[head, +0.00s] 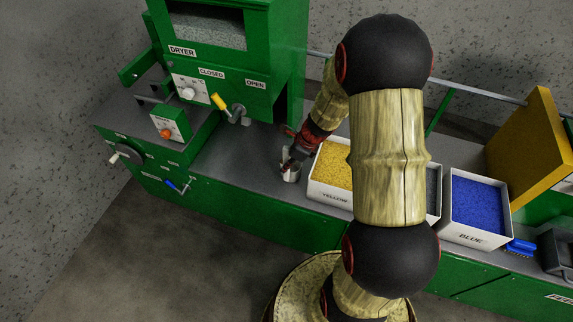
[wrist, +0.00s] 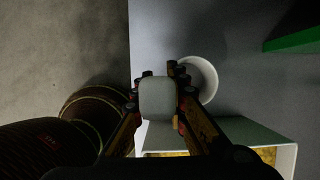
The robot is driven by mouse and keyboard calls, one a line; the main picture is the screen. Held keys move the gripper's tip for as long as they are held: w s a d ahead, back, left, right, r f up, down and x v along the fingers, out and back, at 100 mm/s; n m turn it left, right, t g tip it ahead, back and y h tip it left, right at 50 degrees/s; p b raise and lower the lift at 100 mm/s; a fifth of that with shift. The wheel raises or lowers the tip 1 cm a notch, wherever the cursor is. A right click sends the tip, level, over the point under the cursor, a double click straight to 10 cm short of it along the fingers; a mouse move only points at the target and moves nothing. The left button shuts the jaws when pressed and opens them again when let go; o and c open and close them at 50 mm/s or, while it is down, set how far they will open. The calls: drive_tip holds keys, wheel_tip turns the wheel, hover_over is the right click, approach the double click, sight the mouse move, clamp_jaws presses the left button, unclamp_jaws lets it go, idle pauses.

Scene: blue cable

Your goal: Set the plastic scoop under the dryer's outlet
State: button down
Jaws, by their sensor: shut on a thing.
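The green dryer (head: 265,60) stands at the back left of the bench, with a "DRYER" label and a window in its front. A dark recess (head: 286,106) shows low on its right; I cannot make out the outlet itself. The pale plastic scoop (head: 291,174) is just in front and to the right of that recess, low over or on the bench. My gripper (head: 293,157) is shut on its handle. In the wrist view the pale handle (wrist: 158,98) sits between the fingertips, and the round cup (wrist: 203,77) is beyond them. I cannot tell whether the scoop touches the bench.
A yellow-filled bin (head: 331,165) stands close right of the scoop. A blue-filled bin (head: 479,203) and a blue brush (head: 520,247) are farther right. A yellow-handled lever (head: 220,102) sits between "CLOSED" and "OPEN" labels. Bare grey bench (head: 235,160) lies left of the scoop.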

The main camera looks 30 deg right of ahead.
drive_tip(key=c, duration=1.8)
unclamp_jaws()
drive_tip(key=shift+f, duration=0.1)
drive_tip(key=shift+o, duration=0.2)
drive_tip(key=p+v, duration=0.5)
drive_tip(key=v, duration=0.7)
drive_tip(key=s+a+r+n+h, duration=0.1)
drive_tip(key=s+a+r+n, duration=0.2)
drive_tip(key=a+r+n, duration=0.4)
drive_tip(key=s+a+r+n, duration=0.2)
drive_tip(key=a+r+n, duration=0.3)
drive_tip(key=r+n, duration=0.4)
drive_tip(key=s+a+r+n+t+h, duration=0.1)
drive_tip(key=s+a+r+n+t, duration=0.1)
drive_tip(key=s+a+r+n, duration=0.3)
drive_tip(key=s+r+n, duration=0.4)
drive_tip(key=s+n, duration=0.2)
drive_tip(key=n, duration=0.1)
drive_tip(key=shift+s+h, duration=0.2)
drive_tip(key=shift+h, duration=0.2)
drive_tip(key=shift+r, duration=0.15)
